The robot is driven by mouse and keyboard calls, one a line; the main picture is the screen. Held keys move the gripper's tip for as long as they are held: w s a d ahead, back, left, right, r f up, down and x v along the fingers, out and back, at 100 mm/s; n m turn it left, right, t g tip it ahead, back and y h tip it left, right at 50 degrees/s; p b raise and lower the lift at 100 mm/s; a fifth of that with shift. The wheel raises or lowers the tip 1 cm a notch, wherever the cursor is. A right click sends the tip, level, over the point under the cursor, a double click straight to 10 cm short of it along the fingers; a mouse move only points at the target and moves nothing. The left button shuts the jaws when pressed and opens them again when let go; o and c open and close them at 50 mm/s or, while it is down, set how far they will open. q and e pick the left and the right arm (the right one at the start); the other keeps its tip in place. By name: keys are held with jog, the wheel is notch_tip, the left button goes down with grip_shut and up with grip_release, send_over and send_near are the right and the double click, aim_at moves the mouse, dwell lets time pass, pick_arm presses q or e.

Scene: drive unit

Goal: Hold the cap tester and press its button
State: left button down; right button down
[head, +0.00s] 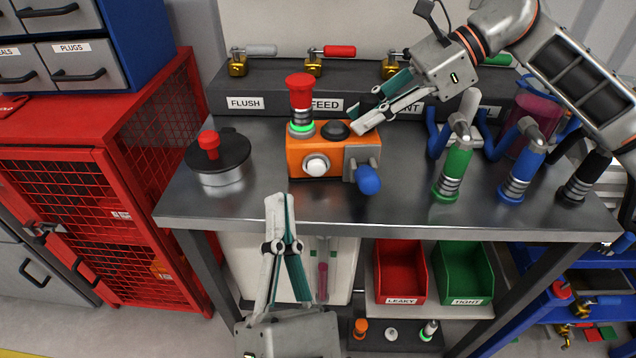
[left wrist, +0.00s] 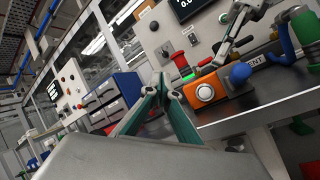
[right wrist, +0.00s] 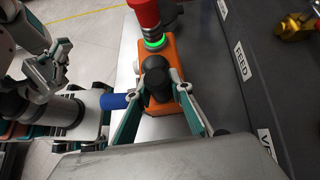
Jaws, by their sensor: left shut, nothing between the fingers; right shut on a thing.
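The cap tester (head: 300,150) is an orange box on the grey bench, with a white round button (head: 316,166) on its front, a black dome on top and a blue-knobbed lever at right. A red-capped piece (head: 300,92) stands upright on its glowing green ring. My right gripper (head: 354,122) reaches in from behind right and is shut on the tester; the right wrist view shows its fingers either side of the tester's upper part (right wrist: 157,78). My left gripper (head: 279,202) is shut and empty at the bench's front edge, below and left of the button, apart from the tester (left wrist: 205,92).
A dark lidded pot (head: 220,160) stands left of the tester. Green (head: 455,168) and blue (head: 522,165) handled fittings stand to its right. Red (head: 401,270) and green (head: 464,270) bins sit below the bench.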

aim_at(317, 172)
pick_arm(q)
jog(key=s+d+f+n+g+h, duration=0.1)
jog(key=s+d+f+n+g, duration=0.1)
jog(key=d+f+n+g, duration=0.3)
jog(key=f+n, duration=0.1)
jog(key=n, duration=0.2)
jog(key=shift+d+f+h, duration=0.2)
jog(key=shift+h, duration=0.2)
jog(key=shift+w, duration=0.1)
jog(key=w, duration=0.4)
jog(key=w+a, duration=0.1)
jog(key=w, duration=0.8)
jog(key=shift+w+a, duration=0.3)
jog(key=shift+w, duration=0.05)
